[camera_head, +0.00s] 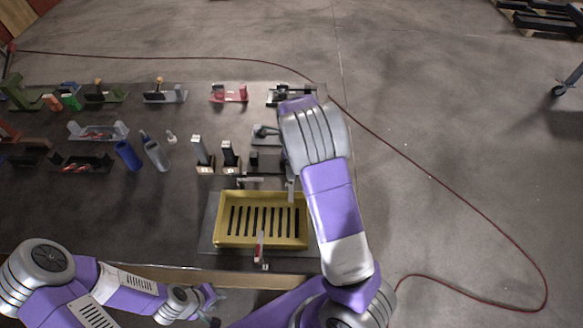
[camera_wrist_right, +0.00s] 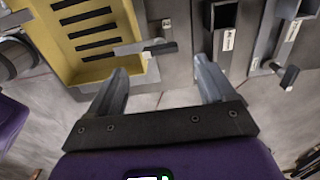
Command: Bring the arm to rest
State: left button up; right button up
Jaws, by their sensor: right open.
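My right arm reaches up the middle of the head view, over the right end of the dark table (camera_head: 120,215). Its forearm hides most of the hand. In the right wrist view my right gripper (camera_wrist_right: 160,75) is open, with its two grey fingers apart and nothing seen between them. My left gripper (camera_head: 208,300) is low in the head view, in front of the table's near edge. It is too small there to tell whether its jaws are open.
A yellow slotted tray (camera_head: 220,230) lies near the table's front right, left of my right forearm; it also shows in the wrist view (camera_wrist_right: 62,72). Two upright blocks (camera_head: 201,152) (camera_head: 229,155) stand behind it. Several fixtures line the back. Floor right of the table is mostly clear, crossed by a red cable (camera_head: 440,180).

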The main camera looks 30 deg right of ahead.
jog(key=shift+r, duration=0.75)
